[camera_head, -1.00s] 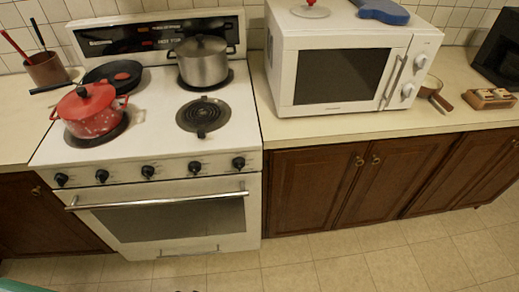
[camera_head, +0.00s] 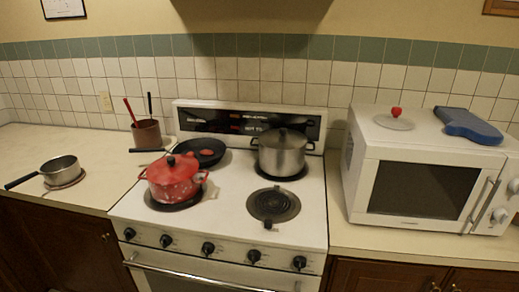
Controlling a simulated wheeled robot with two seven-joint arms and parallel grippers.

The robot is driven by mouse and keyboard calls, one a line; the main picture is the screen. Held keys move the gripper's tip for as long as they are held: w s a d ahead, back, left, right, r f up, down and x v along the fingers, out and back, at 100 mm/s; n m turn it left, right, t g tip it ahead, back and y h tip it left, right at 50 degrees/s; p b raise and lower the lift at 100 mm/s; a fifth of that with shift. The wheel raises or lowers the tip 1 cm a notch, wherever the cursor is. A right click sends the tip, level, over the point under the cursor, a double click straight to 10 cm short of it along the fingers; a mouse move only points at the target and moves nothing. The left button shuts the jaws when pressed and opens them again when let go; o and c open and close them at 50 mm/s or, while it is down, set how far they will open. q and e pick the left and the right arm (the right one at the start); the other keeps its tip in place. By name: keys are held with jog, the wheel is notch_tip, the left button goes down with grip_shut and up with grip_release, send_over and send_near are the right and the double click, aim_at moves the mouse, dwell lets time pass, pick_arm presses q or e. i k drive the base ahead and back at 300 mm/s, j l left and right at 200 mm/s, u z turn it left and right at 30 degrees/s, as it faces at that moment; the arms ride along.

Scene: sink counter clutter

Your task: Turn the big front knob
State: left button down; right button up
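The white stove (camera_head: 315,225) stands in the middle of the view. Several black knobs run in a row along its front panel: the far left knob (camera_head: 129,234), a second knob (camera_head: 166,241), the middle knob (camera_head: 208,249), a fourth knob (camera_head: 254,256) and the far right knob (camera_head: 299,263). They look much alike in size; I cannot tell which one is the big one. The microwave on the right also has knobs on its front, a lower one (camera_head: 499,216) and an upper one (camera_head: 514,186). Neither gripper is in view.
A red pot (camera_head: 174,182), a black pan (camera_head: 205,150) and a steel pot (camera_head: 282,155) stand on the stove. The oven handle (camera_head: 190,275) juts out below the knobs. A saucepan (camera_head: 60,170) sits on the left counter.

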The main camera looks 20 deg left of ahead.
aim_at(129, 232)
jog(key=u, duration=1.35)
